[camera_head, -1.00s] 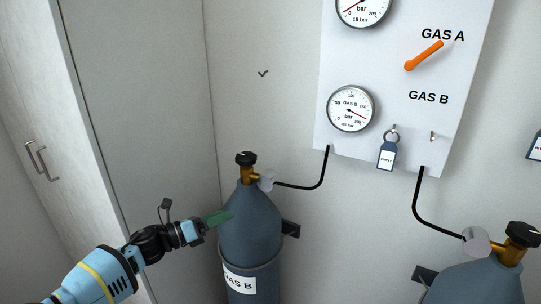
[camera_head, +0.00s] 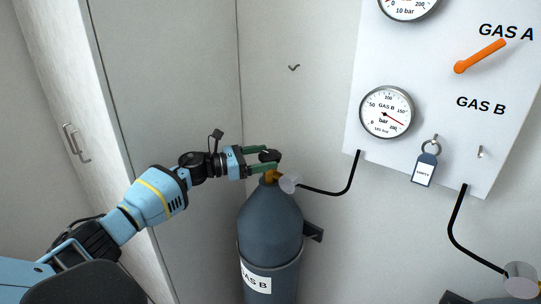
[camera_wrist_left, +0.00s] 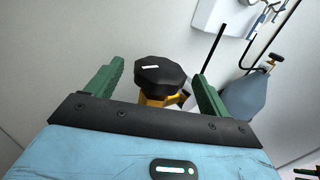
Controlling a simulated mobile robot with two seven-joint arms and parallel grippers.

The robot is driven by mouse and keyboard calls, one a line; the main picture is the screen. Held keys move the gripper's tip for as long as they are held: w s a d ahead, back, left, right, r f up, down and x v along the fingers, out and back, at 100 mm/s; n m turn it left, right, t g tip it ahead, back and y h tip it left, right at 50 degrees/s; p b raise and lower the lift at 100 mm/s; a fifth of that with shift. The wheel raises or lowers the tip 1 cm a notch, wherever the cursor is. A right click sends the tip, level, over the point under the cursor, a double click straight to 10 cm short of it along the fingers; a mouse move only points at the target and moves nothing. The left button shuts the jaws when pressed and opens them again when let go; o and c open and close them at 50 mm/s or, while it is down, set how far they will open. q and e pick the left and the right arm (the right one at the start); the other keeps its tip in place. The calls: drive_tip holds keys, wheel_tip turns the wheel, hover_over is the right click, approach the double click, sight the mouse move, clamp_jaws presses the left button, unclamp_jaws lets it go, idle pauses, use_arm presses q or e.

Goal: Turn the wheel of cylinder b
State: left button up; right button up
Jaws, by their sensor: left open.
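The gas B cylinder (camera_head: 270,222) is a dark blue-grey bottle standing upright by the corner. Its black wheel (camera_head: 269,156) sits on a brass valve at the top. My left gripper (camera_head: 268,159) is at the wheel, with its green fingers apart. In the left wrist view the black faceted wheel (camera_wrist_left: 160,74) lies between the two open fingers, with a gap on each side. The brass valve (camera_wrist_left: 158,98) shows below it.
A white wall panel (camera_head: 440,134) carries gauges, an orange lever (camera_head: 481,55) and a hanging tag (camera_head: 424,168). A black hose (camera_head: 340,188) runs from the valve to the panel. A white cabinet (camera_head: 88,110) stands at the left.

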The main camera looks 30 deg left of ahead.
use_arm(q)
drive_tip(key=shift+x, duration=1.45)
drive_tip(key=c, duration=1)
